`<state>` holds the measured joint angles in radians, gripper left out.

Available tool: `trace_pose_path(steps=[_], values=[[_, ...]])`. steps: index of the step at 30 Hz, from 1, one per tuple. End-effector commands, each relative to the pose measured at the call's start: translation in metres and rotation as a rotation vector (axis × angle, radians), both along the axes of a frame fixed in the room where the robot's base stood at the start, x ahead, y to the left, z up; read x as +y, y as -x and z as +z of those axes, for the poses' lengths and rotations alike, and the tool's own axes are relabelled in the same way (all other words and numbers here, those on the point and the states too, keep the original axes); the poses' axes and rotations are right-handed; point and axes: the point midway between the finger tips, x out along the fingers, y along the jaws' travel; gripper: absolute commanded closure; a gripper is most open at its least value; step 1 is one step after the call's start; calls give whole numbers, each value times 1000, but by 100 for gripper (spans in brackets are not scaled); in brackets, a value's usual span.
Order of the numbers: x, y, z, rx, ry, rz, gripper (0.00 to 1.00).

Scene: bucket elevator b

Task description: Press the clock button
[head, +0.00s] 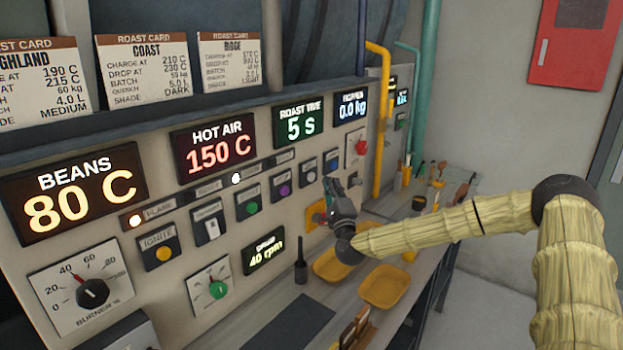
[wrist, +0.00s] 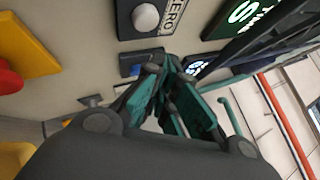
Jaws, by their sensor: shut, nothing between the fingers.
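My gripper (head: 330,186) is shut and empty, with dark and green fingers, close in front of the right part of the control panel. In the wrist view its fingertips (wrist: 163,66) overlap a dark plate with a blue part (wrist: 136,68); I cannot tell whether they touch it. Small button plates fill the panel, among them a green button (head: 252,207) and a purple button (head: 285,190). Their labels are too small to read in the head view, so I cannot tell which is the clock button. The roast time display (head: 298,122) reads 5 s.
A round grey button (wrist: 146,17) beside a ZERO label is near the fingers. A red button (head: 361,147) and a yellow plate (wrist: 32,45) stick out of the panel. Yellow trays (head: 384,287) stand on the bench below my arm. A yellow pipe (head: 381,120) rises at the right.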

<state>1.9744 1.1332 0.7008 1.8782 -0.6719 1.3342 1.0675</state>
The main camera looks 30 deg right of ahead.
Motion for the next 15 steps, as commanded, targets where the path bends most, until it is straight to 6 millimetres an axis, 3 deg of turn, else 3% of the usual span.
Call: trace_pose_path(steps=[15], values=[[-14,34,1,-1,-1,0,100]])
